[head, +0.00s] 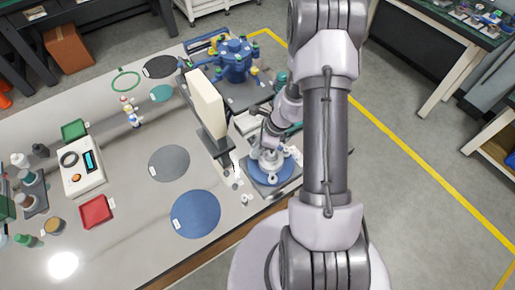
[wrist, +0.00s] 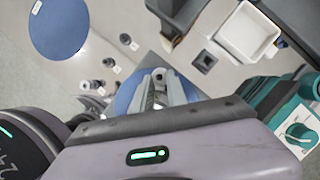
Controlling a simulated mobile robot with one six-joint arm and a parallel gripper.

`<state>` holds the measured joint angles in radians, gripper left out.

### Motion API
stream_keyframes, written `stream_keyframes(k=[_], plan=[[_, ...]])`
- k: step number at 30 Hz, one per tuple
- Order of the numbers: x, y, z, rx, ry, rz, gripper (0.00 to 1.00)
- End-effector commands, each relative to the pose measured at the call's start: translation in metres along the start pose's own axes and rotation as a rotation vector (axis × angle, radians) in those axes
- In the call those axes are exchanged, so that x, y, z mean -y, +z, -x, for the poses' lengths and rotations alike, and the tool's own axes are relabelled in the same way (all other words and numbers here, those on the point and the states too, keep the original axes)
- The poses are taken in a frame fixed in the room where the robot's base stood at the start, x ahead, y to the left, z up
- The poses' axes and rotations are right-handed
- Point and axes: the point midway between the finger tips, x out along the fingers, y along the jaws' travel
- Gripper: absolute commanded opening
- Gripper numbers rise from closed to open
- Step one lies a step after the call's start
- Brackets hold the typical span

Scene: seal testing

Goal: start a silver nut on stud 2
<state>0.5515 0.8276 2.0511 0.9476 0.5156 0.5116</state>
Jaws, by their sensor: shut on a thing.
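My gripper (wrist: 158,82) is at the lower middle of the wrist view, its fingers close together on a small silver piece that looks like a silver nut; the fingers hide most of it. In the head view my gripper (head: 268,158) is low over a blue round flange (head: 270,178) on a grey square plate. The flange also shows on both sides of the fingers in the wrist view (wrist: 125,98). The studs are hidden behind the gripper, so I cannot tell stud 2 or whether the nut touches it.
Several small loose parts (wrist: 108,62) lie left of the flange. A cream upright panel (head: 206,103) stands behind it. A flat blue disc (head: 196,213) lies on open table.

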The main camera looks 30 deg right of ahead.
Motion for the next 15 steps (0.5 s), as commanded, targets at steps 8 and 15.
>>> stream_keyframes(k=[8, 15], plan=[[-0.0012, -0.0010, -0.0020, -0.001, -0.021, -0.052, 0.00], [-0.0022, -0.0010, -0.0022, -0.001, -0.039, -0.099, 0.00]])
